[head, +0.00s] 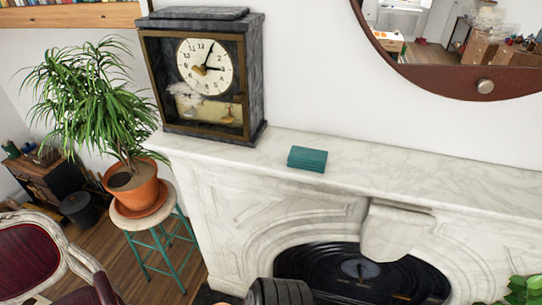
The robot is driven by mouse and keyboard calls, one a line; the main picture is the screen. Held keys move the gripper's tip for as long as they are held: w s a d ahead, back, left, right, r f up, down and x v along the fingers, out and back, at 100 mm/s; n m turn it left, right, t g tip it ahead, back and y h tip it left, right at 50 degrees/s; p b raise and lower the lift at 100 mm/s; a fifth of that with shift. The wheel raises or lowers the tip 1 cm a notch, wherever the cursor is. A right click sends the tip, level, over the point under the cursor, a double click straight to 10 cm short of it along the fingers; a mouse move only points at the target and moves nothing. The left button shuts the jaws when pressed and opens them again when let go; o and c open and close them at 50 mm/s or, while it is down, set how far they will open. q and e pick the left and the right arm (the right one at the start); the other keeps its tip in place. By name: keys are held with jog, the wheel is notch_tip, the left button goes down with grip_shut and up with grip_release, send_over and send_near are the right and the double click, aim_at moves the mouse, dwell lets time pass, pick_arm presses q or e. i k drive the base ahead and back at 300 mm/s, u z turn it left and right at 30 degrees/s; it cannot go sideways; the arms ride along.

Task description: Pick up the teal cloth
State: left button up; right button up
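The teal cloth (307,159) lies folded into a small, flat rectangular stack on the white marble mantel shelf (420,186). It sits close to the shelf's front edge, to the right of the clock, with bare marble around it. Neither of my grippers can be made out in the head view, so their place relative to the cloth is not shown.
A dark mantel clock (205,72) stands left of the cloth. A round mirror (440,83) hangs behind, at the upper right. A potted plant (134,188) stands on a teal-legged stool (150,220) at left. The shelf right of the cloth is clear.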

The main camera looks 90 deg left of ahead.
aim_at(300, 158)
jog(key=u, duration=2.65)
